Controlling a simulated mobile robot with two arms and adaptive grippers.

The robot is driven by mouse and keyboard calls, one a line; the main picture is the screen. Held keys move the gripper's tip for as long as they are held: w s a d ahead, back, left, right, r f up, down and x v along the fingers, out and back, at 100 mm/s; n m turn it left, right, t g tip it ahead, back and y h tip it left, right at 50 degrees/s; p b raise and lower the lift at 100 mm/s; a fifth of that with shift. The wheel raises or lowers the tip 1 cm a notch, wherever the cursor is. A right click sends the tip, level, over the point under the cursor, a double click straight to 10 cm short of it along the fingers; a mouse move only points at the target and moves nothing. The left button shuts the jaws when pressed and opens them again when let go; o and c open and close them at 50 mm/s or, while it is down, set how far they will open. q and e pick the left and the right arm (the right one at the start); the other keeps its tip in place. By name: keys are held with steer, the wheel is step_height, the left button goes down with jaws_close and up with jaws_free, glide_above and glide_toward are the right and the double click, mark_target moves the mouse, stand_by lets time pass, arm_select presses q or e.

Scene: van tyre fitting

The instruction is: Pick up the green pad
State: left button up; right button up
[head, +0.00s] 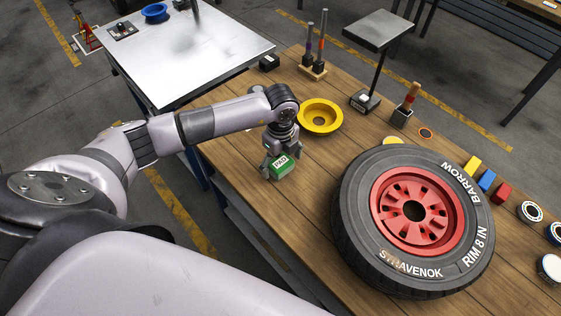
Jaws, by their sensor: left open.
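The green pad (284,168) is a small green block with a white label reading "PAD". It is near the left edge of the wooden workbench (312,210). My left gripper (279,163) reaches down over the pad from above, pointing downward. Its jaws are open, with fingers showing beside and behind the pad. I cannot tell whether the fingers touch it. Part of the pad's far side is hidden by the gripper. My right gripper is not in view.
A yellow dish (320,113) sits just behind the gripper. A large tyre with a red rim (412,222) lies to the right. Yellow, blue and red blocks (487,181) line the right side. A metal table (190,60) stands behind. Bare bench lies between pad and tyre.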

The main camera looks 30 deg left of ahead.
mark_target(281, 161)
arm_select(q)
steer(key=shift+f, duration=0.45)
steer(key=shift+c, duration=0.2)
steer(key=c, duration=0.9)
steer(key=shift+r, duration=0.15)
steer(key=shift+r+b, duration=1.8)
steer(key=shift+r, duration=8.1)
